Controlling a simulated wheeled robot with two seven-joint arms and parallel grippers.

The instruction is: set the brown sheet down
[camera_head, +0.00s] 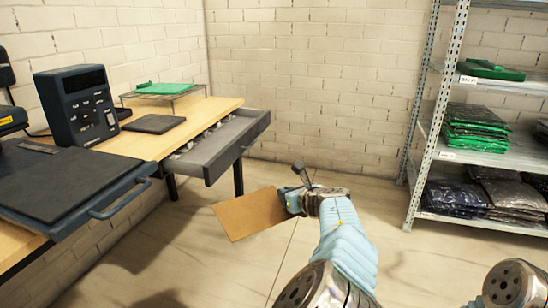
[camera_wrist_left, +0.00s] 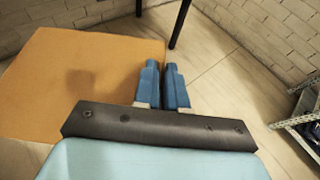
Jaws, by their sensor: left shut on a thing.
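The brown sheet (camera_head: 248,213) is a flat, stiff-looking rectangle held out in the air over the floor, in front of the open drawer. My left gripper (camera_head: 284,201) is shut on its right edge, and the sheet sticks out to the left of the fingers. In the left wrist view the brown sheet (camera_wrist_left: 75,95) fills the left side, and the blue fingers of my left gripper (camera_wrist_left: 163,66) are close together at its right edge. My right gripper is out of view.
A wooden desk (camera_head: 225,107) stands at left with an open grey drawer (camera_head: 222,142), a dark device (camera_head: 78,105), a black pad (camera_head: 153,124) and a wire rack (camera_head: 190,92) bearing a green item (camera_head: 164,88). Metal shelves (camera_head: 425,120) with green packs (camera_head: 475,128) stand at right. Floor between is clear.

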